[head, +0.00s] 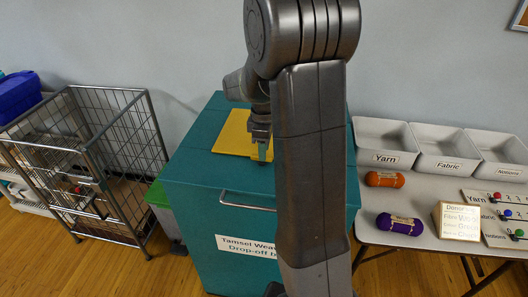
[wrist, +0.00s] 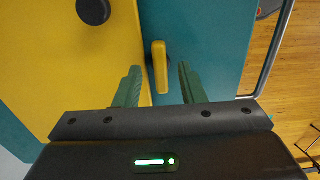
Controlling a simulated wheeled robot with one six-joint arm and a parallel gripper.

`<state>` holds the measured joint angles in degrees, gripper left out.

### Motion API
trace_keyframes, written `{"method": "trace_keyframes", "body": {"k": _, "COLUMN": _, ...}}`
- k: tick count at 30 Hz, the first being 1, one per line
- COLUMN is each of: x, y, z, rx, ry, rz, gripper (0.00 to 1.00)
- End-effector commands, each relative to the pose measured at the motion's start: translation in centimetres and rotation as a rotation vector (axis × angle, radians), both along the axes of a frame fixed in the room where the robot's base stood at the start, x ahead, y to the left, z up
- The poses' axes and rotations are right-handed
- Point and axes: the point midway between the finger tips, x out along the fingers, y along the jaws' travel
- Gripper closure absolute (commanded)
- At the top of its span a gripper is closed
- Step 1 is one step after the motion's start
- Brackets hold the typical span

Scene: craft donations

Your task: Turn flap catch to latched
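The teal drop-off box (head: 205,170) has a yellow flap (head: 236,134) lying closed or nearly so in its top. In the wrist view the flap (wrist: 75,75) fills the left side and bears a dark round knob (wrist: 93,11). The flap catch (wrist: 160,62) is a small yellow bar on the teal top beside the flap's edge, lying roughly parallel to that edge. My gripper (wrist: 159,72) is open, one green finger on each side of the catch, with visible gaps. In the head view my gripper (head: 262,152) points down over the top and hides the catch.
A bar handle (head: 247,201) sticks out from the box's front. A wire cage cart (head: 125,130) stands to the left. On the right, a table holds grey bins (head: 385,140), orange yarn (head: 385,179), purple yarn (head: 400,224) and a sign (head: 460,221).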

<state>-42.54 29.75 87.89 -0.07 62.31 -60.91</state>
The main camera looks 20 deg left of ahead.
Motion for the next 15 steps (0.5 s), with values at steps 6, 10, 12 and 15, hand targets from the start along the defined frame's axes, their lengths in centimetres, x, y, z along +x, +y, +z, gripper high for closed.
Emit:
{"method": "trace_keyframes", "body": {"k": 6, "x": 0.0, "y": 0.0, "z": -1.7, "rx": -0.001, "ry": 0.001, "rz": -0.001, "gripper": 0.64}}
{"method": "trace_keyframes", "body": {"k": 10, "x": 0.0, "y": 0.0, "z": -1.8, "rx": 0.0, "ry": -0.001, "rz": -0.001, "gripper": 0.64}}
{"method": "trace_keyframes", "body": {"k": 12, "x": 0.0, "y": 0.0, "z": -1.8, "rx": 0.0, "ry": -0.001, "rz": -0.001, "gripper": 0.64}}
{"method": "trace_keyframes", "body": {"k": 15, "x": 0.0, "y": 0.0, "z": -1.8, "rx": 0.0, "ry": -0.001, "rz": -0.001, "gripper": 0.66}}
